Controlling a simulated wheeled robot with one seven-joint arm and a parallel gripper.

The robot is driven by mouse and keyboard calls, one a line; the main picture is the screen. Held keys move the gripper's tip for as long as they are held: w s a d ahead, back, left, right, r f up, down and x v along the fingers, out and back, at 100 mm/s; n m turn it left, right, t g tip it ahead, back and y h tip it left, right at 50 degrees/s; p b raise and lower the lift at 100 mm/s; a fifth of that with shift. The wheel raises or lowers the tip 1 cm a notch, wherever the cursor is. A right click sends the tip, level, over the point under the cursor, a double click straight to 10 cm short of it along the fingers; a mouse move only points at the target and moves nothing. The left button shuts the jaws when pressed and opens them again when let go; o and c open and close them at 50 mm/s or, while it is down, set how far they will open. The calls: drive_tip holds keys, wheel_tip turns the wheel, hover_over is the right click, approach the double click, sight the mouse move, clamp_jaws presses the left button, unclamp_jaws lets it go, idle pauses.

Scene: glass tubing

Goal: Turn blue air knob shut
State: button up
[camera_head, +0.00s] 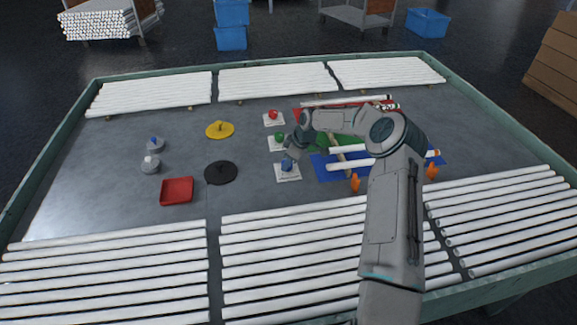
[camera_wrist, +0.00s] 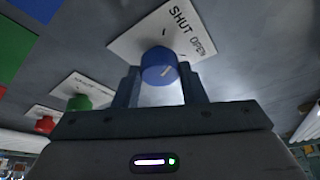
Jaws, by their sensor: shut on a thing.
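The blue air knob (camera_wrist: 159,66) sits on a white plate (camera_wrist: 205,32) marked SHUT and OPEN. A light mark on the knob's face lies slanted; I cannot tell which label it points to. My gripper (camera_wrist: 163,85) has one finger on each side of the blue knob and is shut on it. In the head view the blue knob (camera_head: 287,166) is on the nearest of three white plates, and my gripper (camera_head: 290,154) reaches down to it from behind, partly covering it.
A green knob (camera_head: 279,137) and a red knob (camera_head: 273,115) stand on plates behind the blue one. A black disc (camera_head: 221,173) and a red tray (camera_head: 177,191) lie to the left. White tubes on a blue mat (camera_head: 326,172) lie to the right, near orange pieces (camera_head: 355,183).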

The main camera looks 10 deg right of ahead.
drive_tip(key=shift+w+n+g+b, duration=0.15)
drive_tip(key=shift+n+g+b, duration=0.55)
drive_tip(key=shift+n+b, duration=0.85)
drive_tip(key=shift+n+p, duration=0.3)
drive_tip(key=shift+n, duration=0.25)
drive_tip(key=o, duration=1)
drive_tip(key=shift+d, duration=0.1)
drive_tip(key=v, duration=0.7)
drive_tip(key=b+v, duration=0.1)
drive_tip(key=v, duration=0.5)
drive_tip(key=shift+d+r, duration=0.3)
drive_tip(key=shift+d, duration=0.1)
